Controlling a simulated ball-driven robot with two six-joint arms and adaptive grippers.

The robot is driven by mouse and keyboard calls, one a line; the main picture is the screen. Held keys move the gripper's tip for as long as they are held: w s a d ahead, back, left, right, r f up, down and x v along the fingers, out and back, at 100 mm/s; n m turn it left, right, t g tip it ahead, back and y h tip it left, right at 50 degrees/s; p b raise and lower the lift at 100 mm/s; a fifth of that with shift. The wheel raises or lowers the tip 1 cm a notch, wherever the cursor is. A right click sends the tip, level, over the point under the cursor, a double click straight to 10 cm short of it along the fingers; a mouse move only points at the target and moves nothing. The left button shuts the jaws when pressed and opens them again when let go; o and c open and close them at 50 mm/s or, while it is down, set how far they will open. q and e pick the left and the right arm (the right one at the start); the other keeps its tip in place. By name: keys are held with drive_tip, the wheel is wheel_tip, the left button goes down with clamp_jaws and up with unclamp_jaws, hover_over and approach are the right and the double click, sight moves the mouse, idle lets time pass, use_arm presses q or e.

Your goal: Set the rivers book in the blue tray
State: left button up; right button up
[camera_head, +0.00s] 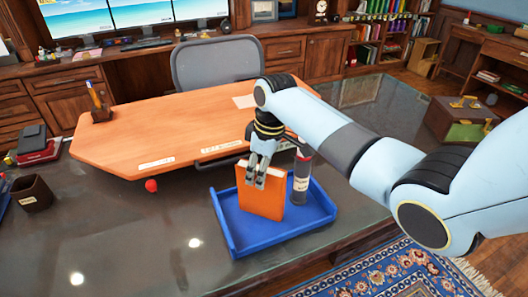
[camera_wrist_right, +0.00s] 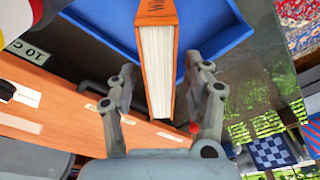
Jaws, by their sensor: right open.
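An orange book (camera_head: 260,203) stands upright in the blue tray (camera_head: 232,238), towards its left side. In the right wrist view its pale page edges and part of its orange cover (camera_wrist_right: 157,12) show; the lettering there is too cut off to read as a title. My right gripper (camera_head: 256,178) is at the top of the book. In the right wrist view its two fingers (camera_wrist_right: 160,75) are apart, one on each side of the book, with gaps visible. The blue tray also shows there (camera_wrist_right: 222,30). My left gripper is not in view.
A dark bottle (camera_head: 301,178) with a pale label stands in the tray, right of the book. An orange desk board (camera_head: 180,125) lies behind. A red ball (camera_head: 151,185) and a dark cup (camera_head: 34,192) are left. The dark tabletop (camera_head: 130,240) front left is clear.

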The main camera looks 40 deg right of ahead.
drive_tip(key=r, duration=0.5)
drive_tip(key=s+r, duration=0.1)
drive_tip(key=r, duration=0.2)
drive_tip(key=shift+d, duration=0.3)
drive_tip(key=shift+f, duration=0.1)
